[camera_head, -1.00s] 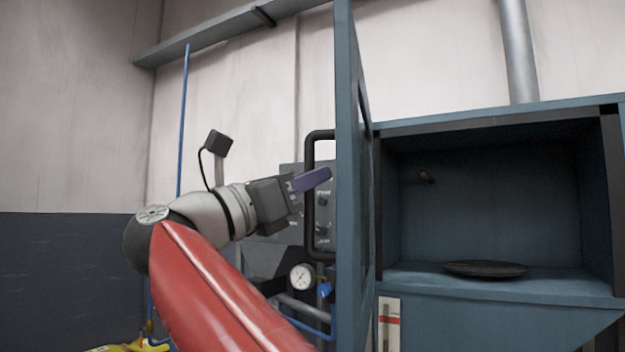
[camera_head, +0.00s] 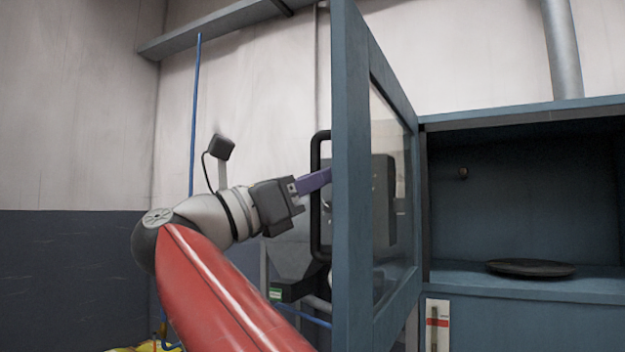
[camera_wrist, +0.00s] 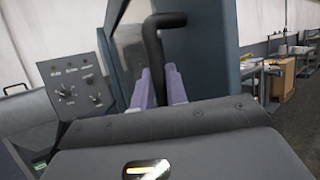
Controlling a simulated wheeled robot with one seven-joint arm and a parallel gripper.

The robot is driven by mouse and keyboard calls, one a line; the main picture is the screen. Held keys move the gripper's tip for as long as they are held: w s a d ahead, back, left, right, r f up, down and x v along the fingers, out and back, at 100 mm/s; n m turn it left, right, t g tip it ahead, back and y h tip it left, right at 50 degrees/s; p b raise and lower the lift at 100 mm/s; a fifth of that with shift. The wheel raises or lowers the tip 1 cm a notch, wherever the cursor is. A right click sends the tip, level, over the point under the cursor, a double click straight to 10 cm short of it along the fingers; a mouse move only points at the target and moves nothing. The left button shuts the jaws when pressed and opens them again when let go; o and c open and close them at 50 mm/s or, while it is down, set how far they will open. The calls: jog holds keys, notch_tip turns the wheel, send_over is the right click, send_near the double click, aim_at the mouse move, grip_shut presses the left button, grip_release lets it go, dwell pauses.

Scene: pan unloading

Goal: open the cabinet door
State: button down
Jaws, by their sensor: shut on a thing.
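The blue-grey cabinet door (camera_head: 349,200) with a glass pane stands wide open, swung out to the left of the cabinet (camera_head: 520,112). A black bar handle (camera_head: 317,225) is on its outer face. My gripper (camera_head: 326,180) reaches the handle from the left, its purple fingers at the bar. In the wrist view, the two purple fingers of my gripper (camera_wrist: 161,88) stand on either side of the black handle (camera_wrist: 153,45) and are shut on it. The fingertips are partly hidden behind the door edge in the head view.
Inside the open cabinet a dark round pan (camera_head: 530,268) lies on the shelf. A control panel with knobs (camera_wrist: 76,85) shows at left in the wrist view. Tables with items (camera_wrist: 280,65) stand far right. A blue pole (camera_head: 195,115) stands behind my arm.

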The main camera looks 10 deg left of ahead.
jog(key=shift+d+r, duration=0.1)
jog(key=shift+r, duration=0.05)
jog(key=c, duration=1.4)
grip_release()
jog(key=v, duration=0.8)
jog(key=shift+b, duration=0.45)
